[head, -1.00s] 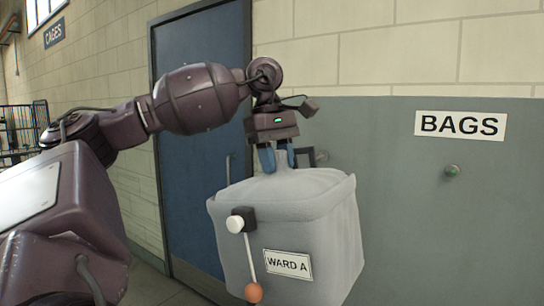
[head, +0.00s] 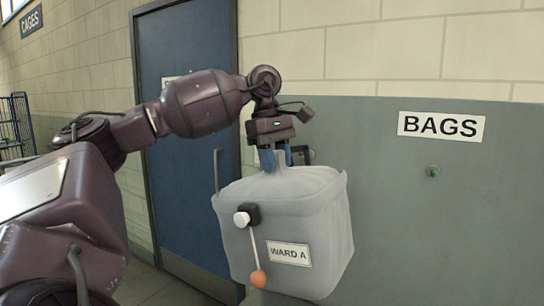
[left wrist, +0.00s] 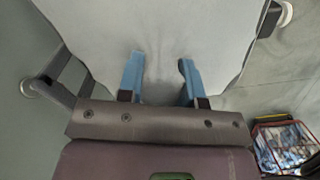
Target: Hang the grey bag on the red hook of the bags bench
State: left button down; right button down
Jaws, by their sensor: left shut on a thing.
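The grey bag (head: 300,225), with a "WARD A" label, hangs roughly upright below my left gripper (head: 277,158). Its blue fingers are shut on the gathered top of the bag. In the left wrist view the fingers (left wrist: 160,82) stand on either side of the pinched grey cloth (left wrist: 157,45). A dark square loop (left wrist: 62,78) is at the bag's wall side, close to a pale round peg end (left wrist: 28,88); I cannot tell whether they touch. No red hook shows clearly. My right gripper is not in view.
The grey-green wall panel (head: 400,240) carries a "BAGS" sign (head: 441,126) and a green-tipped peg (head: 433,171) to the right. A blue door (head: 185,100) is behind my arm. A wire cage (head: 17,125) stands far left.

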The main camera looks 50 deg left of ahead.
aim_at(286, 169)
pick_arm(q)
jog(key=shift+w+a+p, duration=0.2)
jog(key=shift+w+p, duration=0.3)
jog(key=shift+w, duration=0.2)
jog(key=shift+w+a+p, duration=0.2)
jog(key=shift+w+p, duration=0.3)
jog(key=shift+w, duration=0.15)
jog(key=shift+w+a+f, duration=0.15)
jog(key=shift+w+f, duration=0.4)
jog(key=c, duration=0.7)
grip_release()
jog(key=shift+f, duration=0.1)
jog(key=v, duration=1.1)
